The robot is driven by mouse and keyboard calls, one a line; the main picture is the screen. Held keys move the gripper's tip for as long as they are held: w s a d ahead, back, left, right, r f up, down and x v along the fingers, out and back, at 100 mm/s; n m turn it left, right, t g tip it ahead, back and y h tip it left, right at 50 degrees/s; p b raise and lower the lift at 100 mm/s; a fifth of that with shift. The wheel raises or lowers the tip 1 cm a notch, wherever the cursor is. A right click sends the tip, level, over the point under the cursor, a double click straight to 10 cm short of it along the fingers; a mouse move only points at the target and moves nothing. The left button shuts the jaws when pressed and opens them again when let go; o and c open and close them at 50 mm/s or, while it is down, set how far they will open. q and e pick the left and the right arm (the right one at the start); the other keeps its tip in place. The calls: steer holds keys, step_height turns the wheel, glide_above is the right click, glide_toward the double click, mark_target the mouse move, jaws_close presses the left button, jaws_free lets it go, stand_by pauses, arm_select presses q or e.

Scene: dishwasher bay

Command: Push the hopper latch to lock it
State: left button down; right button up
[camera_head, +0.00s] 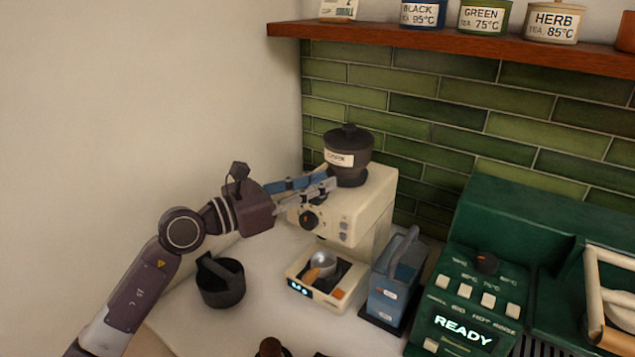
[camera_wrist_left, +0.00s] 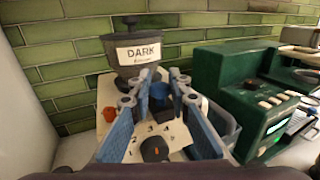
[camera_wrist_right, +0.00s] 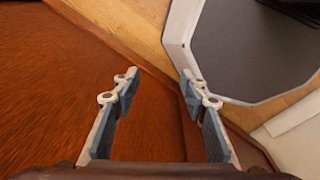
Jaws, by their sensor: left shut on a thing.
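The dark hopper (camera_head: 348,147), with a lid and a label, sits on the cream grinder (camera_head: 375,205). Its label reads DARK in the left wrist view (camera_wrist_left: 140,50). My left gripper (camera_head: 332,184) is at the hopper's base, above the grinder's front. In the left wrist view its fingers are closed around a small dark-blue piece, which looks like the hopper latch (camera_wrist_left: 160,92); the fingers hide part of it. My right gripper (camera_wrist_right: 158,78) is open and empty above a red-brown surface, and is not in the head view.
A scale with a metal cup (camera_head: 323,263) stands below the grinder. A black container (camera_head: 220,282) is to the left and a blue-grey container (camera_head: 395,280) to the right. The green machine (camera_head: 470,300) reads READY. A shelf (camera_head: 450,48) with tins runs above.

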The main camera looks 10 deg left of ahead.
arm_select(q)
steer(key=shift+w, duration=0.15)
steer(key=shift+w+d, duration=0.25)
steer(key=shift+w, duration=0.3)
steer(key=shift+w+d, duration=0.2)
steer(key=shift+w, duration=0.3)
steer(key=shift+s+r, duration=0.1)
steer(key=shift+r, duration=0.05)
arm_select(e)
steer(key=shift+s+a+f, duration=0.2)
steer(key=shift+s+a, duration=0.1)
steer(key=shift+a, duration=0.15)
arm_select(q)
steer(key=c, duration=2.1)
jaws_free()
steer(key=shift+o, duration=1.3)
arm_select(e)
steer(key=shift+d, duration=0.3)
steer(key=shift+w, duration=0.1)
